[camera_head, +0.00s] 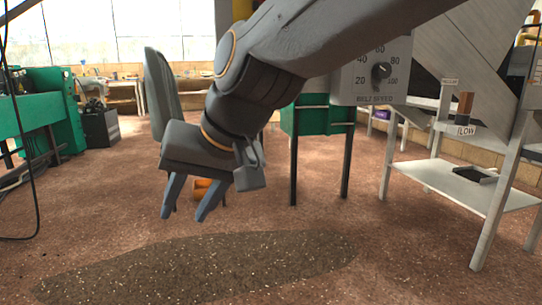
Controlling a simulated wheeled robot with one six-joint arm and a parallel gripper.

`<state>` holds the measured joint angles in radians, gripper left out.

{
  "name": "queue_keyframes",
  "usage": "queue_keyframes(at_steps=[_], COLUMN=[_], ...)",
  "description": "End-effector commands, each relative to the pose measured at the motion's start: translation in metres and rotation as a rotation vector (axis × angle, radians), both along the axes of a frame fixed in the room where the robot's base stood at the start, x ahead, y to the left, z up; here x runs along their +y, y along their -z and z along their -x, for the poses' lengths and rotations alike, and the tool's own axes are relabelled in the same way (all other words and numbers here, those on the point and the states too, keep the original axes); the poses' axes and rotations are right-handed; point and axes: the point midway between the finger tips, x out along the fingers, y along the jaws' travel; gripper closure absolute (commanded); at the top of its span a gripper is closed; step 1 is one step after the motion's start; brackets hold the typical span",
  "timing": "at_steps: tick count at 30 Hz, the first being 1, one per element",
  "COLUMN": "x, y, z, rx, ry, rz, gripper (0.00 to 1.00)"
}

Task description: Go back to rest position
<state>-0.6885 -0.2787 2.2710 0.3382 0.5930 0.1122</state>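My gripper (186,215) hangs from my dark grey arm left of the picture's middle, with its two blue-grey fingers pointing down. The fingers stand apart and no object shows between their tips. The tips appear above the brown floor. A small orange thing (203,188) shows partly behind the right finger; I cannot tell what it is or how far away it stands.
A belt speed dial panel (376,75) is at the upper right, partly behind my arm. A white shelf stand (465,186) with a FLOW label is at right. A green-topped stand (318,118) is behind my arm. A green machine (50,112) and black cable are at left. A dark patch (200,268) lies on the floor in front.

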Motion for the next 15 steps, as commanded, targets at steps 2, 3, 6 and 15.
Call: queue_keyframes(at_steps=[2, 3, 6, 15], x=[-0.024, -0.035, -0.063, -0.126], y=[0.032, 0.047, 0.076, 0.107], z=[0.03, 0.043, 0.074, 0.131], rx=[0.053, 0.078, 0.134, 0.248], ry=[-0.053, -0.079, -0.138, -0.227], rz=[0.095, 0.138, 0.233, 0.406], gripper=[0.64, 0.64, 0.64, 0.64])
